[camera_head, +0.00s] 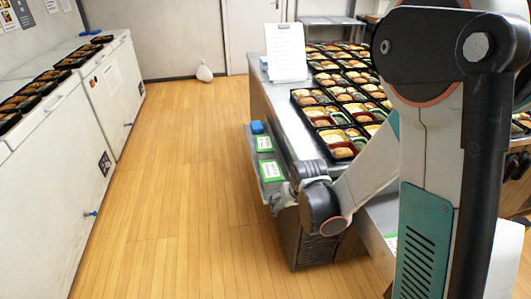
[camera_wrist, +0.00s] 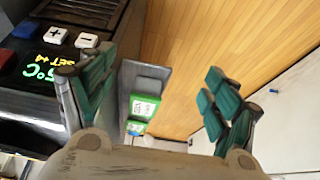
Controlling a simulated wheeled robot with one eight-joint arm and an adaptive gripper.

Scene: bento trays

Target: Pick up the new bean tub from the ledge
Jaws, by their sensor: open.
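A narrow grey ledge (camera_head: 251,160) runs along the left side of the counter. On it sit a far tub with a green-edged label (camera_head: 263,143) and a nearer tub with a similar label (camera_head: 270,170). I cannot read the labels, so I cannot tell which is the new bean tub. The wrist view shows the ledge (camera_wrist: 131,72) with green-labelled tubs (camera_wrist: 145,106) between my fingers in the picture, beyond the fingertips. My gripper (camera_wrist: 158,85) is open and empty, its teal-padded fingers wide apart. In the head view my gripper (camera_head: 283,197) is near the ledge's near end, partly hidden by my wrist.
The steel counter (camera_head: 277,100) holds many filled bento trays and a white sign (camera_head: 286,52). A blue object (camera_head: 257,127) lies at the ledge's far end. A dark control panel (camera_wrist: 60,75) is close to my left finger. White freezers (camera_head: 50,140) stand left; the wooden floor between is clear.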

